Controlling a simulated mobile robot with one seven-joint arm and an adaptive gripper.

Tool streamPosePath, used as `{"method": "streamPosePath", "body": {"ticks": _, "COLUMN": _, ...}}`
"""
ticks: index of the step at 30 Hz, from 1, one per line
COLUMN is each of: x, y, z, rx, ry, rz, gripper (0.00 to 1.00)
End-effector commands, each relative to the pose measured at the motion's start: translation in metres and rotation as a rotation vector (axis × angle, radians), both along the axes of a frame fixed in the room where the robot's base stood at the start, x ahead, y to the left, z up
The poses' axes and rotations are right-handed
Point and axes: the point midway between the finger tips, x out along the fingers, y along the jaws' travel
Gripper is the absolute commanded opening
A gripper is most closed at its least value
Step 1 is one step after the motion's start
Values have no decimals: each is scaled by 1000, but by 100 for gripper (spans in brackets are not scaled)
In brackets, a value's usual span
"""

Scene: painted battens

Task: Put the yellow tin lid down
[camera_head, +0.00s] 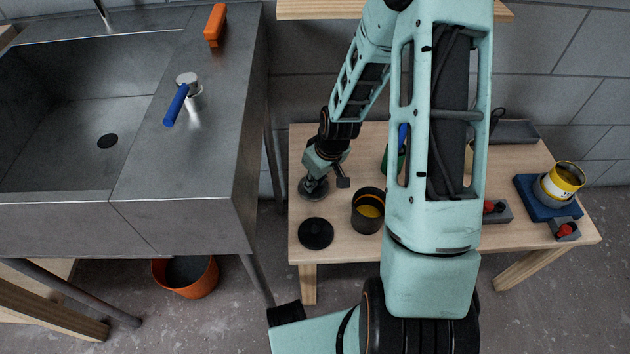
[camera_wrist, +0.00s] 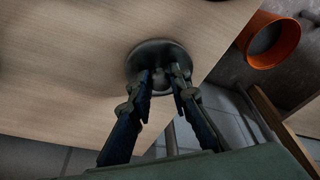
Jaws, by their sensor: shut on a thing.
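My gripper (camera_head: 318,183) is shut on a round grey lid (camera_head: 306,193), which I take for the yellow tin's lid. In the wrist view my gripper (camera_wrist: 166,78) has both fingers closing at the lid's middle (camera_wrist: 142,55). The lid is low at the left side of the wooden table. I cannot tell whether it touches the tabletop. The yellow tin (camera_head: 566,174) stands at the right end of the table, on a blue block or mat (camera_head: 527,187), and its top looks open.
A dark pot with yellow contents (camera_head: 368,214) and a separate black lid (camera_head: 316,233) are close to my gripper. My arm hides the table's middle. The steel sink counter (camera_head: 225,130) is left of the table. An orange bucket (camera_head: 210,279) is on the floor.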

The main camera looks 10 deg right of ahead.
Motion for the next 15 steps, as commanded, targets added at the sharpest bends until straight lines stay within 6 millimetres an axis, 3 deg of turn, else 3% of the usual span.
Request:
{"method": "streamPosePath", "body": {"ticks": 1, "x": 0, "y": 0, "z": -3, "rx": 0, "ry": 0, "rz": 0, "gripper": 1}}
{"method": "streamPosePath", "body": {"ticks": 2, "x": 0, "y": 0, "z": -3, "rx": 0, "ry": 0, "rz": 0, "gripper": 18}}
{"method": "streamPosePath", "body": {"ticks": 6, "x": 0, "y": 0, "z": -2, "rx": 0, "ry": 1, "rz": 0, "gripper": 34}}
{"method": "streamPosePath", "body": {"ticks": 15, "x": -1, "y": 0, "z": -1, "rx": 0, "ry": 1, "rz": 0, "gripper": 35}}
